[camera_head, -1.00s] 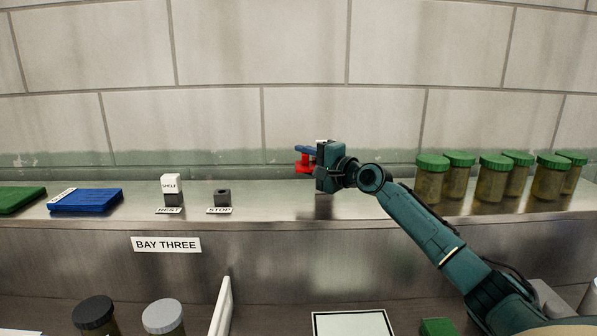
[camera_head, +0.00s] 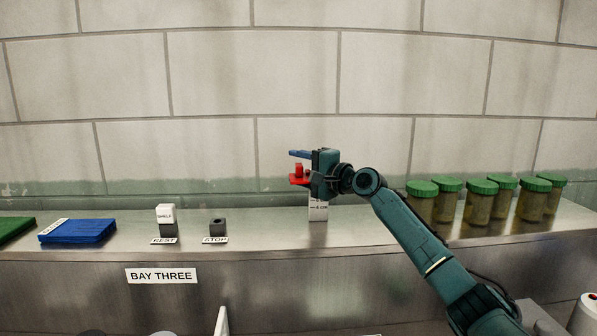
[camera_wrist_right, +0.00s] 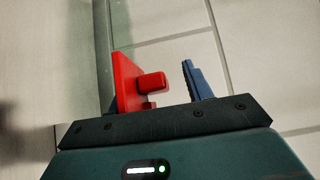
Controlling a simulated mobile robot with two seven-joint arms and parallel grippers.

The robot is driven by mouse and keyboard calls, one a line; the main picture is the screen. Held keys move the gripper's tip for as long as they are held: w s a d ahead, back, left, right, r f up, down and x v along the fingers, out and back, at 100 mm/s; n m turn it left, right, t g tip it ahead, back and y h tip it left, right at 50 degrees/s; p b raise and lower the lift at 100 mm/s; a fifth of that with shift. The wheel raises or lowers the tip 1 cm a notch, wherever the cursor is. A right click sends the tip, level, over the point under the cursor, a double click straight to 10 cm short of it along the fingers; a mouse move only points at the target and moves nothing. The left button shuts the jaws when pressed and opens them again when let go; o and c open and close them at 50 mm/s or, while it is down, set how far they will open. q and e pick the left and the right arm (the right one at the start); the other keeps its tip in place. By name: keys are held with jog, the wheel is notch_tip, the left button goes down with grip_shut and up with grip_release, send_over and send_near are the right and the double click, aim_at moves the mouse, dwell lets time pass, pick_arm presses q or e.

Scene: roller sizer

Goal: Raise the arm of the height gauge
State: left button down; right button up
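A white post with small dark print (camera_head: 318,211) stands on the steel shelf. It looks like the height gauge, and my right gripper hides most of it. My right gripper (camera_head: 300,165) is in front of it, fingers pointing left. Its upper blue finger (camera_head: 300,153) is apart from a red piece with a peg (camera_head: 299,178), which seems to be the gauge's arm. In the right wrist view the red piece (camera_wrist_right: 126,82) lies along the left finger side. A gap separates its peg from the blue finger (camera_wrist_right: 196,80). My left gripper is out of view.
A blue folded item (camera_head: 78,231) lies at left. Several green-lidded jars (camera_head: 480,205) stand at right. The shelf between STOP and the post is clear.

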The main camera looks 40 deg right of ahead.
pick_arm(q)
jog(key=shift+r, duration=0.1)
pick_arm(e)
jog(key=shift+d+r, duration=0.1)
jog(key=shift+s+d, duration=0.1)
jog(key=shift+s, duration=0.2)
pick_arm(q)
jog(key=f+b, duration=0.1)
jog(key=b, duration=0.1)
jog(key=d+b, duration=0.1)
jog(key=b, duration=0.1)
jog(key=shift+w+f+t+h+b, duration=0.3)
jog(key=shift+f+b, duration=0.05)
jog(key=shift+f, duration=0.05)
pick_arm(e)
jog(key=v, duration=1.2)
jog(key=shift+s, duration=0.25)
